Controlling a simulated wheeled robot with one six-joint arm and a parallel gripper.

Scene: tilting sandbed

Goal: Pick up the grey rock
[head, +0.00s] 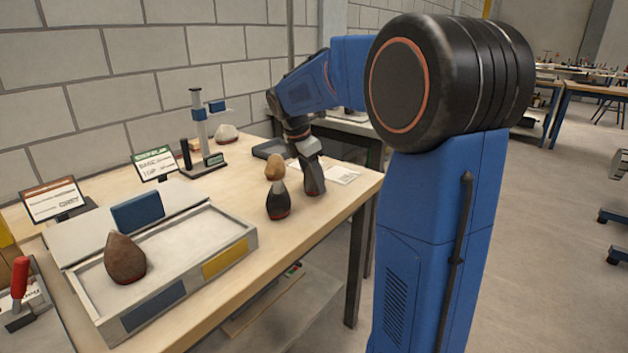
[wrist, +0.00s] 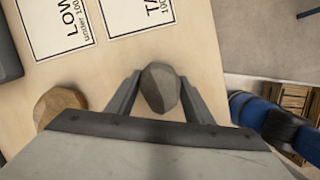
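The grey rock (wrist: 160,88) is a faceted, rounded stone in the middle of the wrist view. My gripper (wrist: 160,80) is open around it, one finger on each side. Strips of table show between the fingers and the rock, though near the fingertips I cannot tell whether they touch it. In the head view my gripper (head: 314,182) is low over the right end of the workbench, and I cannot clearly separate the rock from the fingers there.
A brown rock (head: 125,259) lies in the sandbed tray (head: 228,246). A pale rock (head: 226,133) is at the back. Printed cards (head: 340,173) lie beyond.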

